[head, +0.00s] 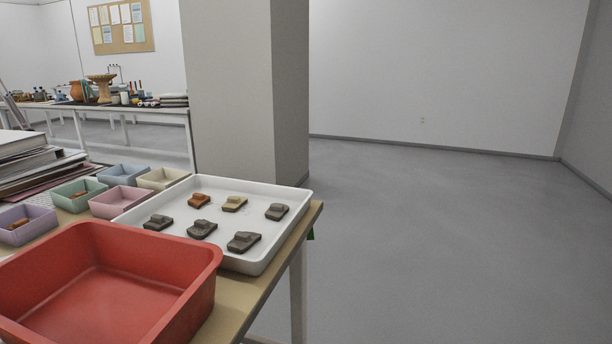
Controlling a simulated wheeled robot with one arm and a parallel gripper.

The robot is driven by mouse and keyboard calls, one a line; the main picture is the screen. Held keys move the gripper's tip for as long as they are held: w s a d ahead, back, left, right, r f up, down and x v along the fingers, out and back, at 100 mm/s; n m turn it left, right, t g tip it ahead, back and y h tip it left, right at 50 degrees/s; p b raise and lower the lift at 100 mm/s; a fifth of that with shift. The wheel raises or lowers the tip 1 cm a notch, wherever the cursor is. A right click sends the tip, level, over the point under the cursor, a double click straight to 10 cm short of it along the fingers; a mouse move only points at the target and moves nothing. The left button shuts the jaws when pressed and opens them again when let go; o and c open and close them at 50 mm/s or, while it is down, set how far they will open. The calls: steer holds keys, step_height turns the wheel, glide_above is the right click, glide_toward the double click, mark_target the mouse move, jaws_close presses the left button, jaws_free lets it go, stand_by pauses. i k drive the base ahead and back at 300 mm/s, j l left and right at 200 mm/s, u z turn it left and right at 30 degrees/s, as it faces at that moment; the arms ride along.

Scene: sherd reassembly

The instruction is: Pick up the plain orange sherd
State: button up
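The plain orange sherd (199,201) lies in the white tray (262,265), toward the tray's back left. It is small and brownish orange, and it sits apart from the other sherds. A tan sherd (234,204) lies to its right, and dark grey sherds (202,229) lie in front of it and farther right. Small orange-brown pieces also show in the green box (70,203) and the purple box (25,238). My gripper is not in view.
A deep red bin (185,299) stands on the table (243,293) in front of the tray. Small pastel boxes (120,174) and stacked books (22,160) are at left. A grey pillar (240,90) rises behind. The floor (440,240) at right is clear.

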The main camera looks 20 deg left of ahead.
mark_target(198, 200)
steer(key=i, duration=2.05)
steer(key=i+u, duration=0.25)
steer(key=u, duration=0.25)
steer(key=i+l+u, duration=0.15)
steer(key=u, duration=0.3)
steer(key=i+l+u, duration=0.25)
steer(key=u, duration=0.25)
steer(key=i, duration=0.05)
